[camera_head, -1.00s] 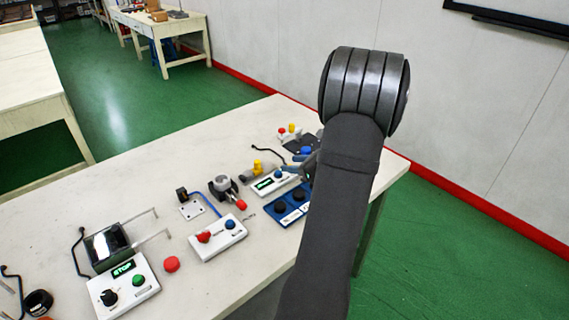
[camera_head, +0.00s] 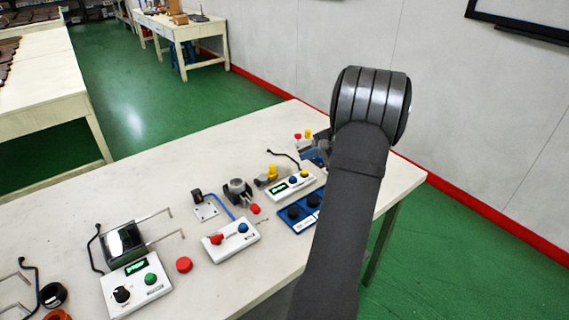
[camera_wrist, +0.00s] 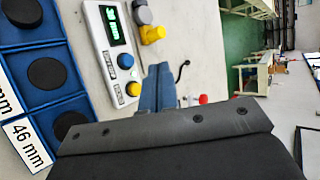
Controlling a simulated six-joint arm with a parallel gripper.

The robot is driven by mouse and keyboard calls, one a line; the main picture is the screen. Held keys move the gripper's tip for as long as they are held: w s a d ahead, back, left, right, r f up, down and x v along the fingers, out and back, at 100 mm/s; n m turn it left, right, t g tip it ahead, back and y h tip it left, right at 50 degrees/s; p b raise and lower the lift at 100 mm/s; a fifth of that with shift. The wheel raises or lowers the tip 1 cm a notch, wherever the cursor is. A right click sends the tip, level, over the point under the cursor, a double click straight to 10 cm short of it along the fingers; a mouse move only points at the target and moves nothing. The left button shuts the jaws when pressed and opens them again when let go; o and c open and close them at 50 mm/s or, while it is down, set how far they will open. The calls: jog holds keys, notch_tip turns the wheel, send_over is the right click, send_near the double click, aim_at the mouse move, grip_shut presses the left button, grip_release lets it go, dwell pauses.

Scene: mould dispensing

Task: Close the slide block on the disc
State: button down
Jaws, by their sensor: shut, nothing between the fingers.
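My gripper (camera_wrist: 158,88) shows as two blue fingers, pressed together and empty, in the wrist view. In the head view it is largely hidden behind my arm. A measuring unit shows as a white box (camera_head: 283,191) with a green display, a blue button and a yellow button. Behind it are a grey round part (camera_wrist: 143,14) and a yellow block (camera_wrist: 152,33), apart from my fingers; it is unclear which part slides. Black discs (camera_wrist: 47,73) sit in a blue tray (camera_wrist: 38,111) at the left of the wrist view. I cannot see clearly whether a disc is in the measuring unit.
A white two-knob box (camera_head: 231,240), a red button (camera_head: 184,264) and a white box with a dark panel (camera_head: 135,286) stand at the left. A black cable lies behind the measuring unit. A red knob (camera_wrist: 203,99) shows beyond my fingers.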

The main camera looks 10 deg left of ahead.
aim_at(272, 172)
jog(key=w+d+r+n+g+h, duration=0.1)
jog(key=w+n+g+h, duration=0.3)
jog(key=n, duration=1)
jog(key=a+f, duration=0.2)
jog(key=w+a+f+t, duration=0.1)
jog(key=a+f, duration=0.1)
jog(key=f, duration=0.1)
jog(key=w+a+f+t, duration=0.1)
jog(key=a+f, duration=0.1)
jog(key=shift+f+y, duration=0.35)
jog(key=shift+y, duration=0.05)
jog(key=shift+s+a, duration=0.75)
jog(key=shift+a, duration=0.25)
jog(key=shift+s+a, duration=0.35)
jog(key=shift+a, duration=0.3)
jog(key=shift+s+a, duration=0.3)
jog(key=shift+a, duration=0.1)
jog(key=shift+f, duration=0.1)
